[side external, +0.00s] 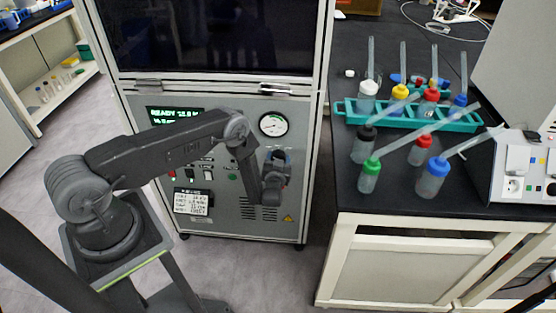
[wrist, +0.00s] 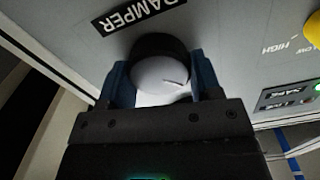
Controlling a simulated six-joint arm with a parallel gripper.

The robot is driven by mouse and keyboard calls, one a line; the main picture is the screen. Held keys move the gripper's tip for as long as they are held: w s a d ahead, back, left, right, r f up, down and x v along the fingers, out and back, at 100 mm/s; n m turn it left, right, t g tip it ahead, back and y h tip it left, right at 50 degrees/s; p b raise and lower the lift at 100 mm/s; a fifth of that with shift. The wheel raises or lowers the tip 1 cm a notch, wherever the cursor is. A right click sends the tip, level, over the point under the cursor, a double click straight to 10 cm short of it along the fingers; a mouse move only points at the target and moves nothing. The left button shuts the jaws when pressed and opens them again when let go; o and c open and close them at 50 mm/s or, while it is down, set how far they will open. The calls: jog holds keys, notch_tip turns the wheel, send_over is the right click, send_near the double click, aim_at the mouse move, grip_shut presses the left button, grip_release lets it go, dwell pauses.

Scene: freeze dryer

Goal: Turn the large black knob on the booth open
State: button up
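The black knob (wrist: 161,71) sits on the booth's grey panel under a black label reading DAMPER (wrist: 139,10). It has a dark rim and a pale grey face with a short mark toward its lower right. My gripper (wrist: 158,72) has its two blue fingers on either side of the knob, with no clear gap visible on either side. In the side external view, my gripper (side external: 277,160) is at the panel below the round gauge and hides most of the knob.
The booth (side external: 307,160) has a round gauge (side external: 273,124), a green display and small buttons. A yellow knob (wrist: 313,30) and a lit green button are to the right in the wrist view. A bench (side external: 410,195) with several wash bottles and a teal rack (side external: 395,122) stands to the right.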

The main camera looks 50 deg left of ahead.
jog(key=c, duration=0.4)
jog(key=shift+o, duration=0.2)
jog(key=shift+m, duration=0.4)
jog(key=m, duration=0.2)
jog(key=shift+m, duration=0.4)
jog(key=m, duration=0.4)
jog(key=shift+d+f+m, duration=0.1)
jog(key=shift+m, duration=0.2)
jog(key=m, duration=0.5)
jog(key=shift+w, duration=0.1)
jog(key=m, duration=0.4)
jog(key=shift+f+m, duration=0.15)
jog(key=shift+m, duration=0.15)
